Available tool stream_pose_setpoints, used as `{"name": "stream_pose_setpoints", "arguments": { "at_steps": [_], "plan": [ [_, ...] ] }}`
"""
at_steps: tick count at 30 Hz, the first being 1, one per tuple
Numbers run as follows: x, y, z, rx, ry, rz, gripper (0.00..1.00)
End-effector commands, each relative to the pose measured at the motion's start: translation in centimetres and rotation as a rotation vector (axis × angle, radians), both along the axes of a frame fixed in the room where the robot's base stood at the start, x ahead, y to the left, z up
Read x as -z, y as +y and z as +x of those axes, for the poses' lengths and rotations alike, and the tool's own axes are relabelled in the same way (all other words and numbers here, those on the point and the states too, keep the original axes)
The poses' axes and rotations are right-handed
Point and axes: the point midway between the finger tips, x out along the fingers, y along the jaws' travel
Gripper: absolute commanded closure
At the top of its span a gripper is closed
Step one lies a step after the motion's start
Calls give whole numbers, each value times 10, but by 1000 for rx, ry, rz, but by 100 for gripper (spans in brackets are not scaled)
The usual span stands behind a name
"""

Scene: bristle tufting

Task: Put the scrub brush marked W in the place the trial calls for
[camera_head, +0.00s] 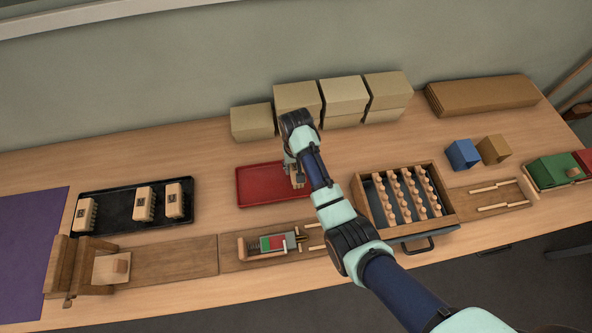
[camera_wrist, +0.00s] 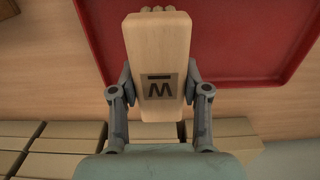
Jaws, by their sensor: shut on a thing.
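My gripper (camera_wrist: 160,92) is shut on the scrub brush marked W (camera_wrist: 158,50), holding it by its long sides. The brush is a pale wooden block with a dark W on a brown label, and bristle tufts show at its far end in the wrist view. In the head view my gripper (camera_head: 292,172) is over the right part of the red tray (camera_head: 262,186), and the arm hides most of the brush. I cannot tell whether the brush touches the tray. The black tray (camera_head: 112,205) at the left holds 3 other brushes (camera_head: 145,204).
Stacked cardboard boxes (camera_head: 297,97) stand behind the red tray. A wooden drawer of pegs (camera_head: 405,195) is to the right, with a blue block (camera_head: 462,154) and a brown block (camera_head: 493,150) beyond. A wooden fixture with a red and green panel (camera_head: 278,242) lies in front.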

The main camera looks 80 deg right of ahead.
Motion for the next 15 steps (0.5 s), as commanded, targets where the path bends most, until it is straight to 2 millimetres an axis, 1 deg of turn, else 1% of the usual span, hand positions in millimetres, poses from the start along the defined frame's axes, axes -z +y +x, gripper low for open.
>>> {"name": "stream_pose_setpoints", "arguments": {
  "at_steps": [1,3,5,11,14,15],
  "plan": [
    [14,1,0,0,2,2,93],
    [24,0,0,0,1,2,93],
    [26,0,0,0,0,0,93],
    [25,0,0,0,0,0,93],
    [28,0,0,0,0,1,93],
    [28,0,0,0,0,1,49]
  ]
}}
